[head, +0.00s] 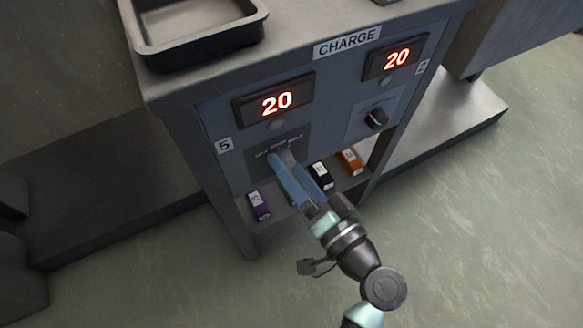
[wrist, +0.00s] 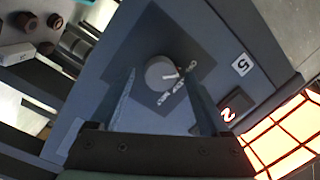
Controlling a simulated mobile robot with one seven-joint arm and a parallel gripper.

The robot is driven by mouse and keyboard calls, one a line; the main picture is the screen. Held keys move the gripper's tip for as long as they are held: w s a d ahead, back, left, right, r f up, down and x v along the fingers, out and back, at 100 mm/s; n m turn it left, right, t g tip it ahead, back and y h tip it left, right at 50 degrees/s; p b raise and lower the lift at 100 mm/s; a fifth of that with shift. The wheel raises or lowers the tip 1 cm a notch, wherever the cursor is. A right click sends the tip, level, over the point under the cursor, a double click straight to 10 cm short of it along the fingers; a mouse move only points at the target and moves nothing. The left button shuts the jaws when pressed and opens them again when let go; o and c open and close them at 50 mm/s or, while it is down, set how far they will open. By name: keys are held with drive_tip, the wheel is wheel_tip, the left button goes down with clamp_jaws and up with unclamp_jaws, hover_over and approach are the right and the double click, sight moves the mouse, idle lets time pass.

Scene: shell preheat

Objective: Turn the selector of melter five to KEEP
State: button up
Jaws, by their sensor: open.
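Melter five's dark selector plate (head: 262,160) is on the grey cabinet front, below a red display reading 20 (head: 277,103) and beside the label 5 (head: 224,145). In the head view my gripper (head: 280,157) covers the selector knob. In the wrist view the round grey knob (wrist: 159,72) lies between the fingertips of my open gripper (wrist: 163,76), with a gap visible on both sides. A white mark on the knob points toward the printed lettering; I cannot tell which word it meets. The label 5 also shows in the wrist view (wrist: 241,64).
A second selector (head: 376,119) and another display reading 20 (head: 397,57) are to the right. A lower shelf holds purple (head: 259,205), black (head: 321,176) and orange (head: 350,161) labelled blocks, and a green one partly hidden. A dark tray (head: 200,45) sits on top.

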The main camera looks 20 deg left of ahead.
clamp_jaws()
drive_tip(key=shift+m+p, duration=0.3)
drive_tip(key=m+p, duration=0.2)
drive_tip(key=m, duration=0.1)
drive_tip(key=shift+m+p, duration=0.3)
drive_tip(key=shift+p, duration=0.1)
drive_tip(key=shift+f+m+t+y+p, duration=0.15)
drive_tip(key=shift+m+t+p, duration=0.15)
drive_tip(key=shift+m+p, duration=0.7)
drive_tip(key=shift+m+t+y+p, duration=0.15)
drive_tip(key=shift+m+t+p, duration=0.25)
drive_tip(key=shift+m, duration=1)
unclamp_jaws()
